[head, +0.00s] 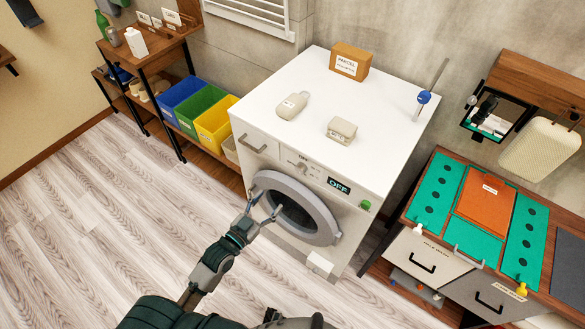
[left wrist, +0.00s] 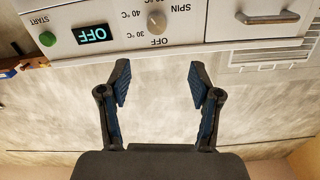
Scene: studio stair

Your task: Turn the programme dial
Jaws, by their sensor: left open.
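The programme dial (head: 302,167) is a small beige knob on the front panel of the white washing machine (head: 262,119). Its printed settings include OFF, 30 °C, 40 °C and SPIN in the left wrist view, where the picture is upside down and the dial (left wrist: 157,21) is at the top. The display (head: 339,186) reads OFF. My left gripper (head: 264,206) is open and empty, in front of the round door and below the dial in the head view. In the left wrist view its fingers (left wrist: 159,82) are spread, apart from the dial. My right gripper does not show.
The green START button (head: 365,205) and the drawer handle (head: 251,144) flank the dial. A drawer cabinet (head: 440,256) is at the right. The floor (head: 80,220) at left is clear.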

